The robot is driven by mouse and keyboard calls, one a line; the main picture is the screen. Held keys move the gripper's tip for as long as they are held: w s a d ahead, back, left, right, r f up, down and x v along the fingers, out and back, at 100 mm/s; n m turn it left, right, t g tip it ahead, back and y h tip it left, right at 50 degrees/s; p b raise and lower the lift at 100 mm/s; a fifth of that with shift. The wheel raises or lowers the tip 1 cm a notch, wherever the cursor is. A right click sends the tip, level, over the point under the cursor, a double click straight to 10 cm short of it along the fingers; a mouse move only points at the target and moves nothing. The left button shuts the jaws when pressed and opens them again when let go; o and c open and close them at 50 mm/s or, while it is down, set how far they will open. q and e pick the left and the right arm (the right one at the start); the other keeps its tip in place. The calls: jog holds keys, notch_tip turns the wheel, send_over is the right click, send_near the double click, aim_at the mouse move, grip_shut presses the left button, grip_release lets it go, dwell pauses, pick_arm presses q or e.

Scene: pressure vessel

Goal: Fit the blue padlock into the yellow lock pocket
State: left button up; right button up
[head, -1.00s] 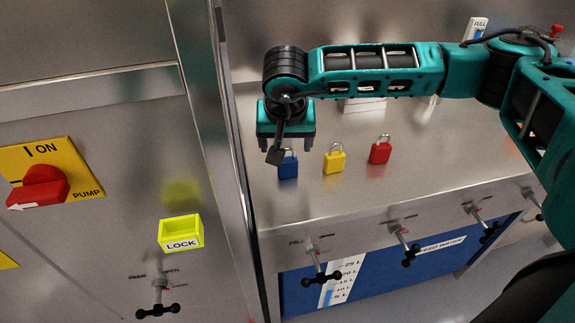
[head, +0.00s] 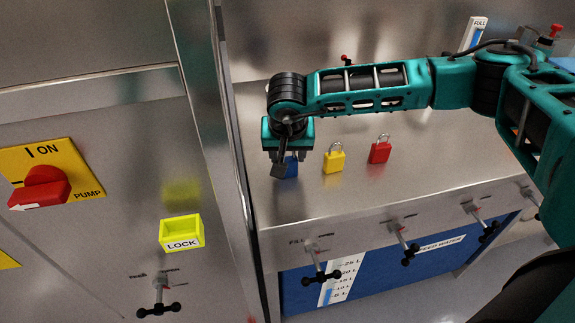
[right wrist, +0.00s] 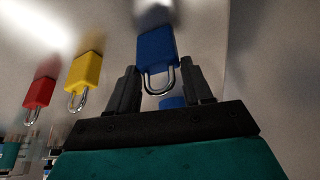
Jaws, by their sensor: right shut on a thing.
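The blue padlock (head: 290,168) stands on the steel bench at the left of a row of padlocks. My right gripper (head: 289,160) points down over it and is shut on it. In the right wrist view the padlock (right wrist: 157,48) is between the two fingers (right wrist: 160,78), its silver shackle toward the palm. In the head view the gripper hides its top. The yellow lock pocket (head: 181,232), an open-topped box marked LOCK, is on the steel panel at the left. It looks empty. My left gripper is not in view.
A yellow padlock (head: 334,160) and a red padlock (head: 380,151) stand to the right of the blue one. A vertical steel edge (head: 222,150) lies between bench and pocket. A red pump switch (head: 40,187) is left of the pocket, a valve handle (head: 158,298) below it.

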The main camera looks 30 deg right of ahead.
jog(key=c, duration=0.5)
jog(key=shift+r, duration=0.1)
